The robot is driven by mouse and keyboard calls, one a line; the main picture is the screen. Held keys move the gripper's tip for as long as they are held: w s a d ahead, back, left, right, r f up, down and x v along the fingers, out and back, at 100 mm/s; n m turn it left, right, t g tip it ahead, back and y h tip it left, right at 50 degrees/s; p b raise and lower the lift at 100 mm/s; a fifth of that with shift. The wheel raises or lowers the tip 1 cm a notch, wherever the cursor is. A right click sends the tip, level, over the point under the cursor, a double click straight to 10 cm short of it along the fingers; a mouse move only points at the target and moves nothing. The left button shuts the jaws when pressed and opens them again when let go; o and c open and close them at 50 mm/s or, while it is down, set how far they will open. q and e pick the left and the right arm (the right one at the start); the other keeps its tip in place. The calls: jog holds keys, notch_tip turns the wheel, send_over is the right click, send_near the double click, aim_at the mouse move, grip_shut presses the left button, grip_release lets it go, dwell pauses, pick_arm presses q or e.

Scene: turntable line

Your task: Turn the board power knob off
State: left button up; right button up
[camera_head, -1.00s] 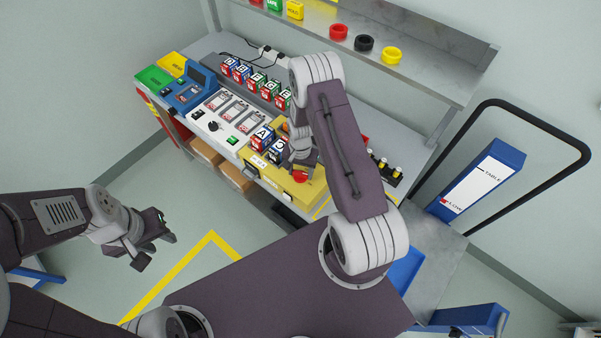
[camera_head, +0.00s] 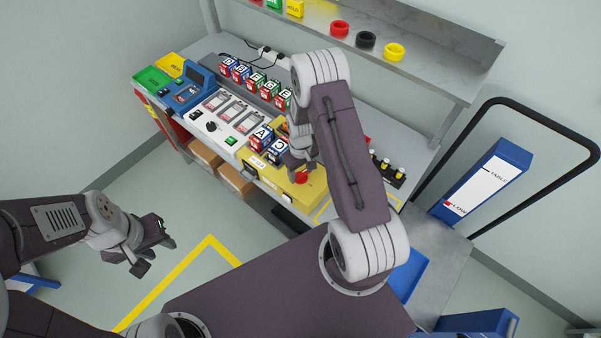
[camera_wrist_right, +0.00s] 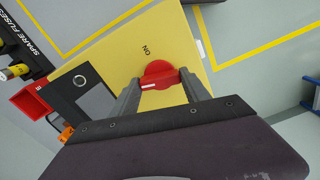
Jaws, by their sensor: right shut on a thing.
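The red power knob (camera_wrist_right: 158,76) sits on the yellow board (camera_wrist_right: 112,50), near the printed word "ON". My right gripper (camera_wrist_right: 160,82) is shut on the knob, with one finger on each side of it. A white line on the knob points toward the left finger in the right wrist view. In the head view the red knob (camera_head: 301,177) shows at the front of the yellow board (camera_head: 312,192), beside my right gripper (camera_head: 298,164). My left gripper (camera_head: 150,246) is open and empty over the floor, away from the bench.
Lettered blocks (camera_head: 262,137) stand on the board beside my right arm. A white panel with a black knob (camera_head: 210,127) and a green button lies left of them. A shelf with coloured rings (camera_head: 366,39) hangs behind. A spare fuses rack (camera_wrist_right: 40,38) stands beside the board.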

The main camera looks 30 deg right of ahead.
aim_at(301, 173)
jog(key=shift+w+n, duration=0.1)
jog(key=shift+n, duration=1.1)
jog(key=shift+r, duration=0.1)
jog(key=o, duration=1.4)
jog(key=shift+b, duration=0.3)
notch_tip(301, 173, up, 9)
jog(key=shift+f+b, duration=0.15)
jog(key=shift+b, duration=0.7)
